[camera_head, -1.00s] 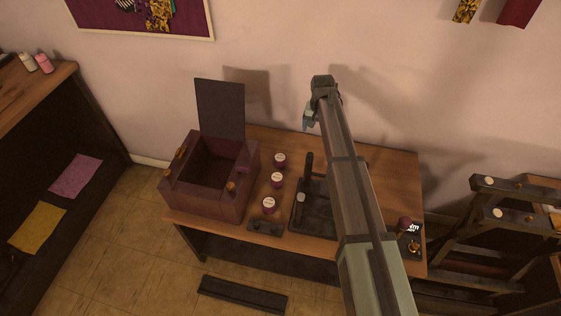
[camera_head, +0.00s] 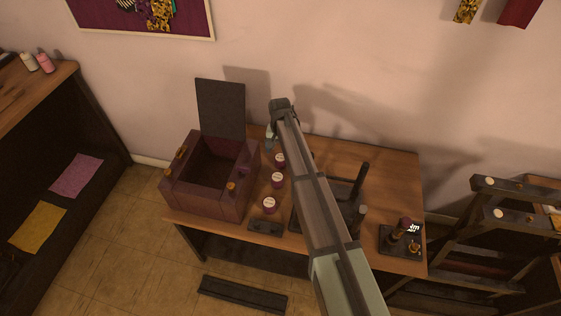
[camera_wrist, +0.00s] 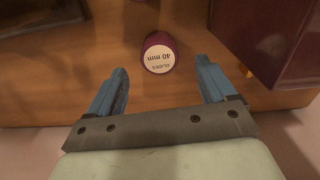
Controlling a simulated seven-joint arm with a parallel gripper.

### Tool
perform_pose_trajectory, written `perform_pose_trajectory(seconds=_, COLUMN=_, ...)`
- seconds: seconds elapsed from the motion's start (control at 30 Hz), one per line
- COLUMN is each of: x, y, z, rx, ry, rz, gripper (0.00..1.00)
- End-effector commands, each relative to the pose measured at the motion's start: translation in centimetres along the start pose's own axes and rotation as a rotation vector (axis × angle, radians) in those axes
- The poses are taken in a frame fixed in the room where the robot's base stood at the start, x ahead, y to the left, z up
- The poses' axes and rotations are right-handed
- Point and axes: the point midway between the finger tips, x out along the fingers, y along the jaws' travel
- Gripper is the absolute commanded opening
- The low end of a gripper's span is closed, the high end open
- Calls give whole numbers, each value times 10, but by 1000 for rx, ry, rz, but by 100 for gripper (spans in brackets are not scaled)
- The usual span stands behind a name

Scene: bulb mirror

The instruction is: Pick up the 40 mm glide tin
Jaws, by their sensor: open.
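The 40 mm glide tin (camera_wrist: 159,53) is a small round dark-red tin with a pale lid reading "GLIDES 40 mm". In the wrist view it stands between and just beyond my open fingers, apart from both. In the head view, it appears to be the farthest tin (camera_head: 280,160) of a row of three, nearest the wall; its label is too small to read there. My gripper (camera_wrist: 161,70) is open and empty. In the head view, my gripper (camera_head: 271,137) is above the table's back edge, beside that tin, partly hidden by my arm.
Two similar tins, a middle one (camera_head: 277,180) and a near one (camera_head: 269,205), stand closer to the table's front. An open maroon box (camera_head: 205,198) is close on the left. A dark stand (camera_head: 359,190) is partly behind my arm. A small dark block (camera_head: 265,227) lies in front.

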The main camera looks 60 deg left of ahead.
Motion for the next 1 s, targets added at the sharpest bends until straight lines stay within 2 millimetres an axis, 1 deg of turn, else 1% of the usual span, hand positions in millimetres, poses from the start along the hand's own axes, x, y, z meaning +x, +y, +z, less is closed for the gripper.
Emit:
perform_pose_trajectory(seconds=0.03, x=8, y=0, z=0, rx=0, ry=-1, rz=0, gripper=84)
perform_pose_trajectory(seconds=0.1, x=14, y=0, z=-1, rx=0, ry=0, rz=0, gripper=84)
perform_pose_trajectory(seconds=0.37, x=28, y=0, z=-1, rx=0, ry=0, rz=0, gripper=84)
perform_pose_trajectory(seconds=0.6, x=59, y=1, z=-3, rx=0, ry=-1, rz=0, gripper=84)
perform_pose_trajectory(seconds=0.7, x=68, y=1, z=-3, rx=0, ry=1, rz=0, gripper=84)
perform_pose_trajectory(seconds=0.93, x=70, y=1, z=-3, rx=0, ry=2, rz=-1, gripper=84)
perform_pose_trajectory(seconds=0.97, x=70, y=1, z=-3, rx=0, ry=2, rz=-1, gripper=83)
perform_pose_trajectory(seconds=1.0, x=70, y=1, z=-3, rx=0, ry=2, rz=-1, gripper=79)
